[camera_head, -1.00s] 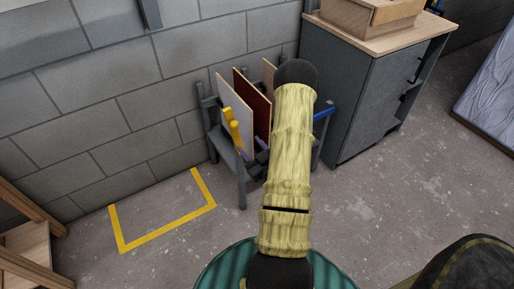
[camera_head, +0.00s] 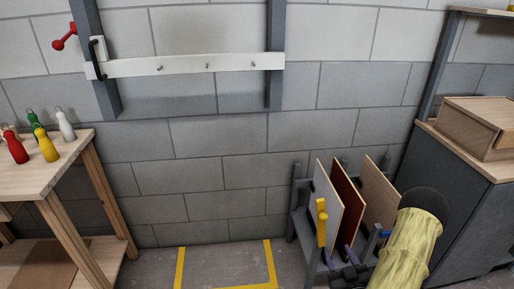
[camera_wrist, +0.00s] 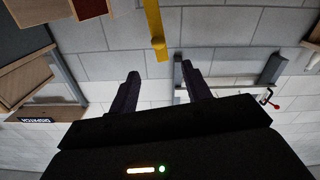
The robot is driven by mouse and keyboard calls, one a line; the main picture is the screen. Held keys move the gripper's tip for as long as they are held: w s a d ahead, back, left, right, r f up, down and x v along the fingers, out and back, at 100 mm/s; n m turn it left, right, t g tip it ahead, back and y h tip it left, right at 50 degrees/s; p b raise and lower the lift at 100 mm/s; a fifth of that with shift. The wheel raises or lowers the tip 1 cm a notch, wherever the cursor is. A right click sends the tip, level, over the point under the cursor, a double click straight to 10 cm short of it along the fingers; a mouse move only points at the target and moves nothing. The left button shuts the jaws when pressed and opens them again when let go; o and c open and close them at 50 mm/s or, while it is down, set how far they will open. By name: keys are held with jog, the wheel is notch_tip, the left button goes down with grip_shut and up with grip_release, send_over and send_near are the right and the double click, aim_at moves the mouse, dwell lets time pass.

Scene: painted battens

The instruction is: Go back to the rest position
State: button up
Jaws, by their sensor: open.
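My gripper (camera_head: 337,257) is low in front of the panel rack in the head view, small and partly cut by the frame's lower edge. In the wrist view my gripper (camera_wrist: 162,84) has its two dark fingers spread apart, with nothing between them. In the head view a yellow piece (camera_head: 321,222) stands at the front of the rack, just above the gripper. My arm's yellow sleeve covers the rack's right side.
The grey rack (camera_head: 296,222) holds a pale, a dark red and a tan panel. A grey cabinet (camera_head: 452,205) is at right, a wooden table (camera_head: 40,178) with bottles at left. A white rail (camera_head: 185,62) is on the wall. A yellow floor outline (camera_head: 181,268) is empty.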

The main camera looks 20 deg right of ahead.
jog(key=w+a+r+n+g+y, duration=0.2)
jog(key=w+a+n+g+y, duration=0.1)
jog(key=w+a+g, duration=0.5)
jog(key=s+a+r+m+g, duration=0.2)
jog(key=s+a+r+g, duration=0.25)
jog(key=s+a, duration=0.2)
jog(key=s+a+r+m+g, duration=0.1)
jog(key=s+a+r+g, duration=0.2)
jog(key=s+a+r, duration=0.4)
notch_tip(320, 180, up, 20)
jog(key=w+p, duration=0.1)
jog(key=p, duration=2.1)
jog(key=shift+w+a+r, duration=0.2)
jog(key=shift+w+a, duration=0.2)
